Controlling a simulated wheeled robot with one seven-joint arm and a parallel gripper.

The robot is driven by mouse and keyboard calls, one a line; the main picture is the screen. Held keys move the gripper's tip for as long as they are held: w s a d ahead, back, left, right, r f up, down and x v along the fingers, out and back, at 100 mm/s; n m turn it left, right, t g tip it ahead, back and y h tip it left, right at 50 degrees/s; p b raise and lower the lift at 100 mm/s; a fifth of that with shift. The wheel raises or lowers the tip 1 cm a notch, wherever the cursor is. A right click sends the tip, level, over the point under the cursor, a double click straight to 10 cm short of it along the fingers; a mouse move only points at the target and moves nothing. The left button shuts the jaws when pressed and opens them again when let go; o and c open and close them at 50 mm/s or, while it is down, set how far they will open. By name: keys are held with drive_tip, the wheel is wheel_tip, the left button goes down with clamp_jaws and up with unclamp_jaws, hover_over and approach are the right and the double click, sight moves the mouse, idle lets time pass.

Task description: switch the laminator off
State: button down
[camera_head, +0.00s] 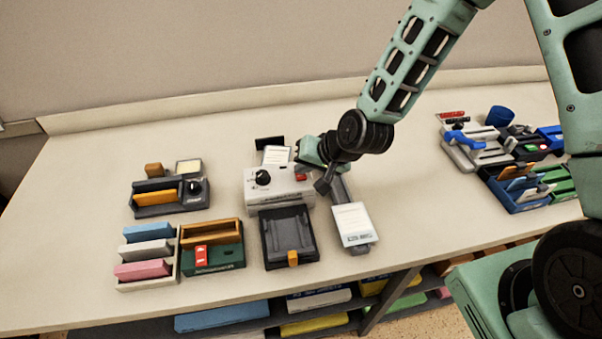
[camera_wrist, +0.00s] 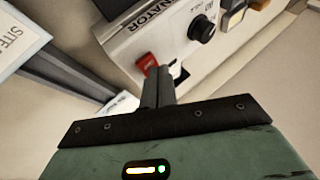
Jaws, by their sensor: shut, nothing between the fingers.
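The laminator (camera_head: 278,190) is a pale box on the table with a black knob on its front. It also shows in the wrist view (camera_wrist: 150,40), with part of its name lettered on it. Its red switch (camera_wrist: 147,64) is at the end of the front face, beside the knob (camera_wrist: 201,29); the head view shows it too (camera_head: 301,177). My gripper (camera_wrist: 160,74) is shut and empty, its fingertips right by the red switch. I cannot tell whether they touch it. In the head view my wrist hides part of the laminator's right end.
A dark tray (camera_head: 288,238) stands in front of the laminator. A long grey device with a white card (camera_head: 353,223) lies just right. Left are a dark device (camera_head: 170,210), a green box (camera_head: 212,258) and a rack of coloured blocks (camera_head: 147,285).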

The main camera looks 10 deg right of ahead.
drive_tip(key=shift+w+r+p, duration=0.1)
drive_tip(key=shift+r+p, duration=0.3)
drive_tip(key=shift+r, duration=0.3)
drive_tip(key=shift+w+r+p, duration=0.25)
drive_tip(key=shift+r+p, duration=0.7)
drive_tip(key=shift+r, duration=0.3)
drive_tip(key=shift+w+r+p, duration=0.2)
drive_tip(key=shift+r+p, duration=0.75)
drive_tip(key=shift+r, duration=0.3)
